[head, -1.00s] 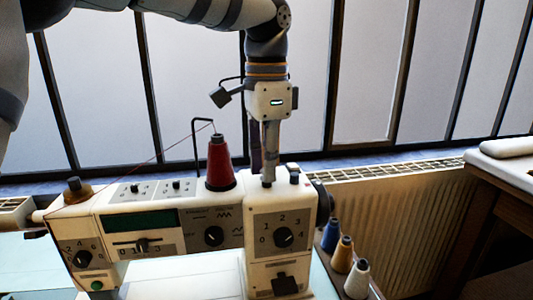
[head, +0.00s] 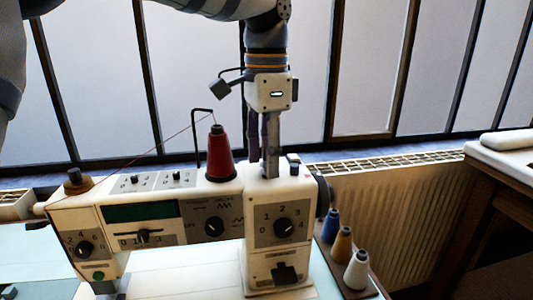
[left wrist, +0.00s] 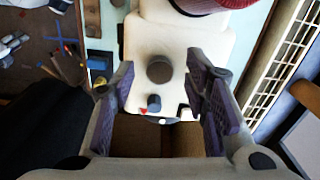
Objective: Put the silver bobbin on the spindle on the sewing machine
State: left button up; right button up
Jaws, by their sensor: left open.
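The white sewing machine (head: 150,192) stands across the lower part of the head view. My left gripper (head: 264,166) points straight down at the top of its right end. In the left wrist view my left gripper (left wrist: 160,78) is open, one purple-padded finger on each side. Between them, apart from both, is a round grey top (left wrist: 159,69), which looks like the silver bobbin from above. The spindle is not seen separately, so I cannot tell how the bobbin sits on it. The fingers hide this spot in the head view. My right gripper is not in view.
A red thread cone (head: 220,157) stands left of the gripper, beside a bent black thread guide (head: 196,133). Blue, tan and white spools (head: 356,270) stand right of the machine.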

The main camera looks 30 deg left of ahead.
pick_arm(q)
jog(key=shift+r, duration=0.1)
notch_tip(320, 180, up, 12)
dwell(0.5)
